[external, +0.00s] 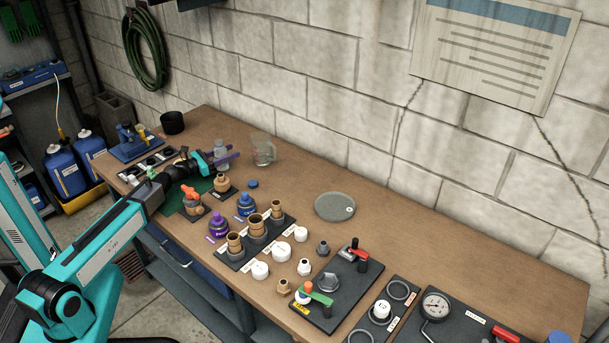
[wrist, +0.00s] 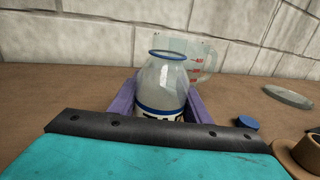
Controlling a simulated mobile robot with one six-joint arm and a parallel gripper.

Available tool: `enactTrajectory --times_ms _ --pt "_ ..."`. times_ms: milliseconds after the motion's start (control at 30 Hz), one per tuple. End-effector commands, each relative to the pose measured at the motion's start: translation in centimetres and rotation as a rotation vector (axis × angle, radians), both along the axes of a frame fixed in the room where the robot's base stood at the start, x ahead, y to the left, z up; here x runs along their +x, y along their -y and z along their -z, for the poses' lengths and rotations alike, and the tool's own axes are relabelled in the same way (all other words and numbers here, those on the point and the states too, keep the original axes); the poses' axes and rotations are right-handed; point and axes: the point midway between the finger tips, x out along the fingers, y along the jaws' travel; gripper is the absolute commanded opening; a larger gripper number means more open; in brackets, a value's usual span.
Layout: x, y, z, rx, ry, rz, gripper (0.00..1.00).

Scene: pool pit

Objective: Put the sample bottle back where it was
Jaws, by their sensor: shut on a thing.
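The sample bottle (wrist: 163,85) is clear, open at the top, with a blue rim and a blue band above a label. In the wrist view it stands upright between the two purple fingers of my gripper (wrist: 160,105), which is shut on it. In the external view the bottle (external: 220,148) shows partly behind my gripper (external: 224,158) at the far left part of the bench. Its bottom is hidden, so I cannot tell if it touches the bench. A blue cap (wrist: 247,123) lies on the bench to the right, also in the external view (external: 253,184).
A clear measuring jug (external: 263,150) stands close behind the bottle. A black cup (external: 172,122) and a rack with dark round holes (external: 134,172) are at the left.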

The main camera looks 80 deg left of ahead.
Motion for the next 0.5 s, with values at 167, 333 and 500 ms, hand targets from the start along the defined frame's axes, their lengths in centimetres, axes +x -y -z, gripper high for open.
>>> enactTrajectory --times_ms 167,333,500 --pt "0.00 0.00 -0.06 0.000 0.000 0.000 0.17" --pt "0.01 0.00 0.23 0.000 0.000 0.000 0.17" --pt "0.00 0.00 0.22 0.000 0.000 0.000 0.62"
